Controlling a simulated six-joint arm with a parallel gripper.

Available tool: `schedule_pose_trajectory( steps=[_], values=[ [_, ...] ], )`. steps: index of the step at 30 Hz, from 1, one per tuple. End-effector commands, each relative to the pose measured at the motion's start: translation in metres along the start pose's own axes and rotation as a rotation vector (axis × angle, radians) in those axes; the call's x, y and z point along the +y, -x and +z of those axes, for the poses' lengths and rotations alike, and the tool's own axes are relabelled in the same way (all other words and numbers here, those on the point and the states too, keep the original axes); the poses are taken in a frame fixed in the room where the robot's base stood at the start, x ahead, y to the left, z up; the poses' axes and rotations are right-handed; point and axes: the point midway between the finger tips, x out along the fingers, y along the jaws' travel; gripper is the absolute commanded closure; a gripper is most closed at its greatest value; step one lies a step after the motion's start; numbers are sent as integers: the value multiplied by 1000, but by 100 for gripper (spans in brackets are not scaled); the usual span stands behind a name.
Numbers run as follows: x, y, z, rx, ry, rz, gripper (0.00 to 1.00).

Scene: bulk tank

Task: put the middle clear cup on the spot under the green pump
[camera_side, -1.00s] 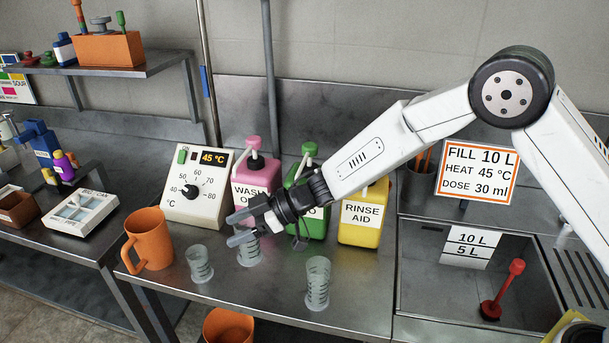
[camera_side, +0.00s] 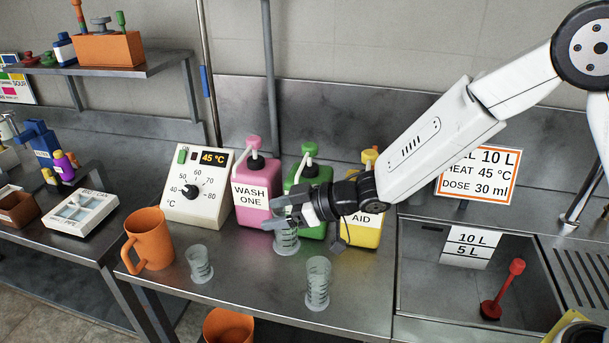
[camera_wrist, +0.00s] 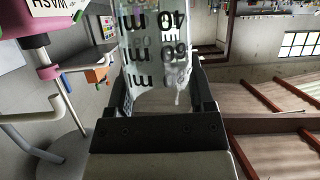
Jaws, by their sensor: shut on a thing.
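My gripper (camera_side: 284,212) is shut on the middle clear cup (camera_side: 287,243), which is upright in front of the green pump bottle (camera_side: 316,222), toward its left side. The cup, with its printed marks, also fills the space between the fingers in the wrist view (camera_wrist: 155,50). I cannot tell whether its base touches the bench. The green pump (camera_side: 309,150) tops the green bottle, which my gripper partly covers. The spot under its spout is hidden or not distinct.
Two other clear cups stand on the bench, one at left (camera_side: 199,264) and one at front right (camera_side: 318,284). A pink bottle (camera_side: 254,193), a yellow bottle (camera_side: 361,237) and an orange mug (camera_side: 149,239) stand nearby. A sink (camera_side: 450,285) lies right.

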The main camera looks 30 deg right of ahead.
Motion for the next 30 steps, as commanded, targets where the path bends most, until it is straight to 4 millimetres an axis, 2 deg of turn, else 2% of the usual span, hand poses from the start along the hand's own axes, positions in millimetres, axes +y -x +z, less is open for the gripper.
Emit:
schedule_pose_trajectory(
  steps=[12,18,24,30],
  values=[
    [10,71,26,-11,-106,252,87],
    [13,100,40,-13,-146,346,87],
    [13,112,47,-14,-163,387,87],
    [14,113,48,-14,-164,390,87]
  ],
)
